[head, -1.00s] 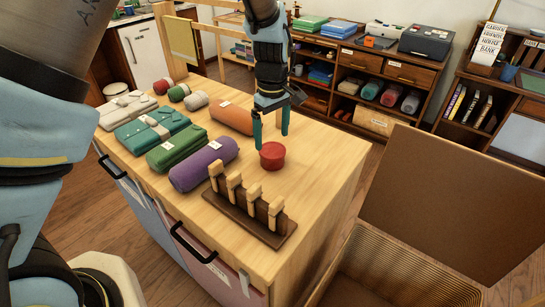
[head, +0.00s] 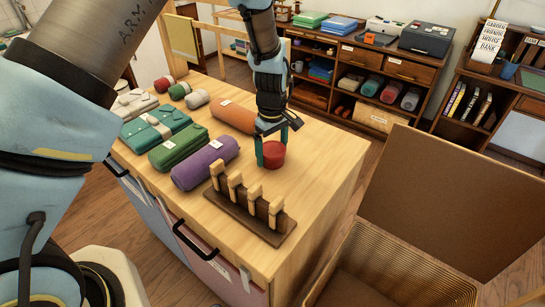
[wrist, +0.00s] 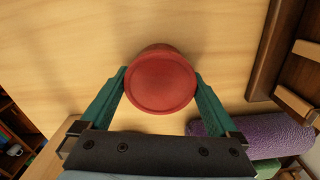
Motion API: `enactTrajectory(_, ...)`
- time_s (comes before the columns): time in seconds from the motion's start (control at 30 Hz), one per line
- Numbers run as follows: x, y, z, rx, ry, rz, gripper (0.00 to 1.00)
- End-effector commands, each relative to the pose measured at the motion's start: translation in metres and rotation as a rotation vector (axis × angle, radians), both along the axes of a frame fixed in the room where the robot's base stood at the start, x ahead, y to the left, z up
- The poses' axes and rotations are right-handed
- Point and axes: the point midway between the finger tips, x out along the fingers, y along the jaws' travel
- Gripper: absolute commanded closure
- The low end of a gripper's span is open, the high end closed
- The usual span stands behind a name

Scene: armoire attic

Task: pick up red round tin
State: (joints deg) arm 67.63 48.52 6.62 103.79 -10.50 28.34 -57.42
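The red round tin (head: 273,156) stands upright on the wooden worktop, near its right part. In the wrist view the tin (wrist: 161,82) is seen from above, centred between the two teal fingers. My gripper (wrist: 161,75) is low over the worktop, with one finger on each side of the tin. The fingertips lie very close to its sides; whether they touch it is hard to tell. In the head view my gripper (head: 273,150) keeps about its earlier finger spacing, and the tin partly hides behind the near finger.
A dark rack with wooden pegs (head: 250,205) stands just in front of the tin. A purple roll (head: 205,163) and an orange roll (head: 232,117) lie to the left, with several green and white bundles beyond. An open box (head: 400,270) sits at the lower right.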

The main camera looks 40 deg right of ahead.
Motion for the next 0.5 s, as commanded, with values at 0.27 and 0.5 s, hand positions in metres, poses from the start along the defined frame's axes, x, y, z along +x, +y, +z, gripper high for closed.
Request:
enactTrajectory(0.27, 0.0, -0.0001, 0.0004, 0.0, 0.0, 0.0, 0.49)
enactTrajectory(0.5, 0.0001, -0.0002, 0.0006, 0.0, 0.0, 0.0, 0.64)
